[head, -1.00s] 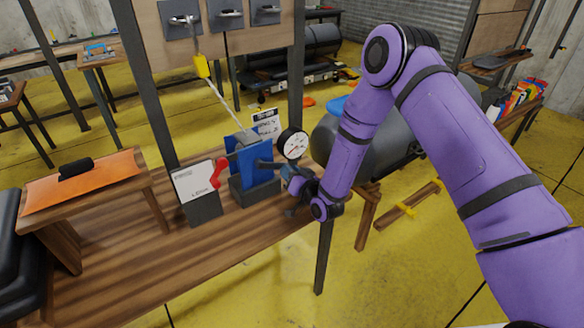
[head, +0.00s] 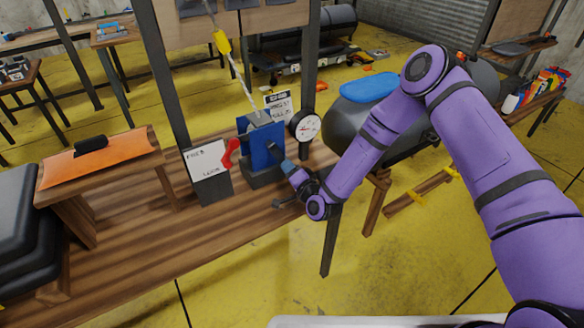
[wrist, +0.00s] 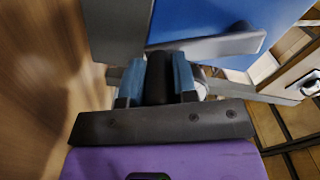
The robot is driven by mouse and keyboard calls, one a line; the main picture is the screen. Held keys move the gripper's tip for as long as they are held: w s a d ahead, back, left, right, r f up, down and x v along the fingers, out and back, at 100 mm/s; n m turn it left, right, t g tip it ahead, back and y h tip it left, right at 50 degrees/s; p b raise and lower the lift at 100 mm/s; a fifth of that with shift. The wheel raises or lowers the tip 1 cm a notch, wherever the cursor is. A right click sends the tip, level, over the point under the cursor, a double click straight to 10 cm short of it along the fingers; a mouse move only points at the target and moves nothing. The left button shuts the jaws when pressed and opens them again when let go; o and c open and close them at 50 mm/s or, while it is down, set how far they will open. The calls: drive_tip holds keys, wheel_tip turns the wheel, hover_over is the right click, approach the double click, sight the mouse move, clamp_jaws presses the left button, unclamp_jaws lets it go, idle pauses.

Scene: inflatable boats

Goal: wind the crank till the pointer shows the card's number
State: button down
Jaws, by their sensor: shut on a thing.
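The winch (head: 262,144) is a blue box on a dark base on the wooden bench. In the wrist view, its grey crank arm (wrist: 215,46) crosses the blue side plate. My gripper (head: 290,170) is at the winch's right side. In the wrist view, my gripper (wrist: 157,82) has its blue fingers closed around the black crank handle (wrist: 159,72). The round white dial (head: 306,126) stands right of the winch; its reddish pointer is too small to read exactly. A card (head: 279,104) with dark print stands behind the winch; its number is not clearly legible.
A FREE/LOCK plate (head: 208,160) with a red lever (head: 231,152) stands left of the winch. A rope (head: 239,80) with a yellow fitting rises from the winch. An orange-topped stand (head: 100,155) is further left. The bench front (head: 150,235) is clear.

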drive_tip(key=shift+s+f, duration=0.1)
idle(0.4)
drive_tip(key=c, duration=0.9)
unclamp_jaws()
drive_tip(key=v, duration=1)
drive_tip(key=shift+s+d, duration=0.2)
drive_tip(key=shift+s, duration=0.15)
